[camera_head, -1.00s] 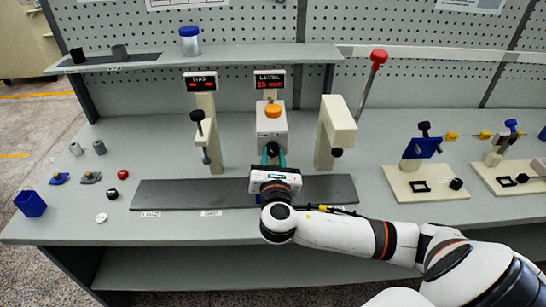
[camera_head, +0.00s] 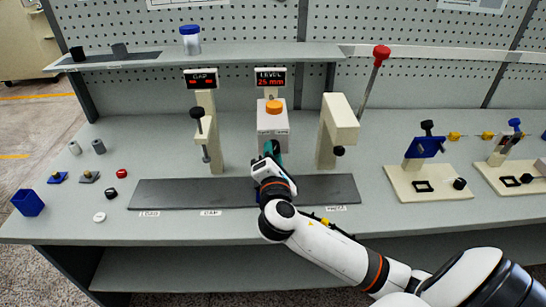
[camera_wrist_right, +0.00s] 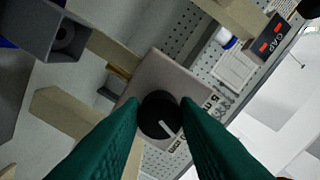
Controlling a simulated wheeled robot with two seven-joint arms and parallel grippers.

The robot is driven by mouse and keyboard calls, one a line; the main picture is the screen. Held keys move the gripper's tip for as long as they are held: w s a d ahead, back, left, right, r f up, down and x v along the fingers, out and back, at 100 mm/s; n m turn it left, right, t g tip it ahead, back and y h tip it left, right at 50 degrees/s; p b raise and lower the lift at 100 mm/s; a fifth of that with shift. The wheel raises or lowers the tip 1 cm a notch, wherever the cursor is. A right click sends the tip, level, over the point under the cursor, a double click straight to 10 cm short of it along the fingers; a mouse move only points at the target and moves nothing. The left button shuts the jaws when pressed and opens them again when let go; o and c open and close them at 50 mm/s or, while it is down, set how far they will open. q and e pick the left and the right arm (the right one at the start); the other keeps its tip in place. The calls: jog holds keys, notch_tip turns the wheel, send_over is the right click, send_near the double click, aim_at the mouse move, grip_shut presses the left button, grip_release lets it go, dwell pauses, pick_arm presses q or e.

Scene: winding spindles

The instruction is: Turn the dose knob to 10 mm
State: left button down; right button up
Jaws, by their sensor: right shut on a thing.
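The dose knob (camera_wrist_right: 160,115) is a dark round knob with a white pointer line on the front of a pale box. In the head view the box (camera_head: 272,121) has an orange cap (camera_head: 274,106) on top, and my gripper hides the knob. My right gripper (camera_wrist_right: 160,112) has green fingers on both sides of the knob and is shut on it; it also shows in the head view (camera_head: 271,150). The LEVEL display (camera_head: 271,78) above the box appears to read 25 mm in red. My left gripper is not in view.
A post with a black-knobbed screw (camera_head: 207,130) stands left of the box under the GAP display (camera_head: 201,78). A beige bracket (camera_head: 338,125) stands to the right. A dark mat (camera_head: 170,194) lies in front. Small parts and a blue bin (camera_head: 28,202) lie at left.

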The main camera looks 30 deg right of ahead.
jog(key=shift+m+b, duration=0.3)
jog(key=shift+m, duration=0.8)
jog(key=o, duration=1)
jog(key=shift+c, duration=0.2)
jog(key=b+v, duration=0.2)
jog(key=v, duration=1)
jog(key=shift+b, duration=0.3)
